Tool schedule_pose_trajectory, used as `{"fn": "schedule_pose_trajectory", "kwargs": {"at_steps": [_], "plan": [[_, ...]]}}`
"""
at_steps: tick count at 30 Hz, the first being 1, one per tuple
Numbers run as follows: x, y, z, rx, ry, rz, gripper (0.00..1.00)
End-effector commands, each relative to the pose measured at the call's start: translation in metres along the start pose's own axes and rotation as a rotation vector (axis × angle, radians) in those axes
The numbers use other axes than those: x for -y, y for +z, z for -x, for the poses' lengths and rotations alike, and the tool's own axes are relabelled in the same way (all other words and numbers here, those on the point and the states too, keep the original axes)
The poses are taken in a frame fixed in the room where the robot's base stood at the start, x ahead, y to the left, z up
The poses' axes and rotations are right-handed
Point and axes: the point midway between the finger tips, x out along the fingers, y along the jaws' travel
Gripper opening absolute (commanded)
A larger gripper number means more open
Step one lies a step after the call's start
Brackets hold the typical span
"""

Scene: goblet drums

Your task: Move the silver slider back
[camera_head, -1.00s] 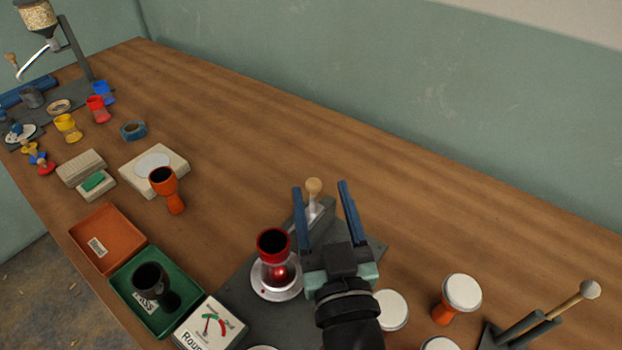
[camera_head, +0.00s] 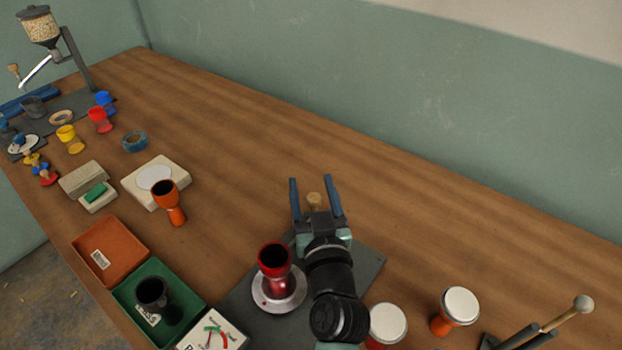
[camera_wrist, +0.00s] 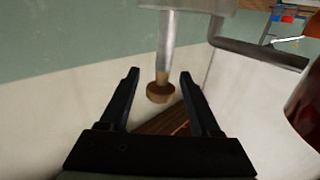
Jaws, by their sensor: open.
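The silver slider has a wooden knob (camera_head: 314,199) on a silver rod, and in the head view my gripper and arm hide most of it. In the wrist view its silver rod (camera_wrist: 168,42) comes down from the top, with the knob (camera_wrist: 160,93) at its end. My gripper (camera_head: 314,189) is open, with one blue finger on each side of the knob in the head view. In the wrist view the knob shows between the two dark fingertips (camera_wrist: 158,75), with a gap on both sides. I cannot tell whether the knob lies at fingertip depth.
A dark red goblet drum (camera_head: 275,262) stands on a round silver plate (camera_head: 290,302) just left of my arm. An orange-red drum with a white head (camera_head: 386,322) stands right of my arm. The table (camera_head: 400,235) behind my gripper is clear up to the wall.

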Motion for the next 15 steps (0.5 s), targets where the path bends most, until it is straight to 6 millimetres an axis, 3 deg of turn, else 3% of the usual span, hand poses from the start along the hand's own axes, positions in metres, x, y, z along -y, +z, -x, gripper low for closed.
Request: {"fn": "schedule_pose_trajectory", "kwargs": {"at_steps": [4,13,15], "plan": [[0.0006,-0.0005,-0.0095,0.0,-0.001,0.0,0.64],[0.0005,0.0001,-0.0112,0.0,-0.001,0.0,0.64],[0.0004,0.0001,-0.0111,0.0,0.0,0.0,0.55]]}}
